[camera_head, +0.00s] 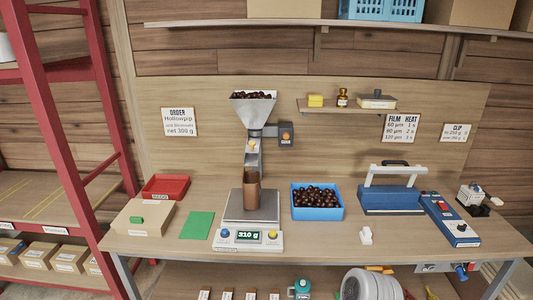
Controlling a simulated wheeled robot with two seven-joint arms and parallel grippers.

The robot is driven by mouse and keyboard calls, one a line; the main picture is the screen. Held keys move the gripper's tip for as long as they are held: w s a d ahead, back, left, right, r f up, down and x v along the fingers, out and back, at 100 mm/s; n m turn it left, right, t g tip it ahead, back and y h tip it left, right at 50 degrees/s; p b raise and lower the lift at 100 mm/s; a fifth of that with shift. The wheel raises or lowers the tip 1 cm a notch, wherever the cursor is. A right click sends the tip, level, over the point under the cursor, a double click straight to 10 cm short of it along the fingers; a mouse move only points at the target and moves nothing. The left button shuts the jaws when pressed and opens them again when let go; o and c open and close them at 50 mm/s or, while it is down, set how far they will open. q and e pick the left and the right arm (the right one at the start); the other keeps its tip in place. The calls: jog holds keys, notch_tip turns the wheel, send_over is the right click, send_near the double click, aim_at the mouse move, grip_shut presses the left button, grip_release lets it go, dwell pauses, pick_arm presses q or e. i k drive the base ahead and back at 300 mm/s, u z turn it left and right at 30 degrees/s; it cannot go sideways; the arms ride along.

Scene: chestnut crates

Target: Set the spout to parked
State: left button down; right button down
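The metal hopper (241,108) stands against the back board, with dark chestnuts heaped in its top. Its narrow spout (254,160) hangs down directly above a brown open-topped bag (251,196). I cannot tell whether the spout's tip reaches inside the bag. A dark box with an orange mark (286,134) sits at the right of the hopper's neck. The bag stands upright on the scale's plate (234,214), and the scale display (249,235) reads 310 g. Neither of my grippers is in view.
A blue crate of chestnuts (341,207) stands right of the scale, then a blue sealer (390,202). A green sheet (196,226), red tray (165,180) and tan box (141,225) lie left. A small shelf (325,106) is at the upper right.

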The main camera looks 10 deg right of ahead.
aim_at(252, 151)
jog(key=u, duration=0.6)
jog(key=i, duration=1.4)
jog(key=z, duration=0.65)
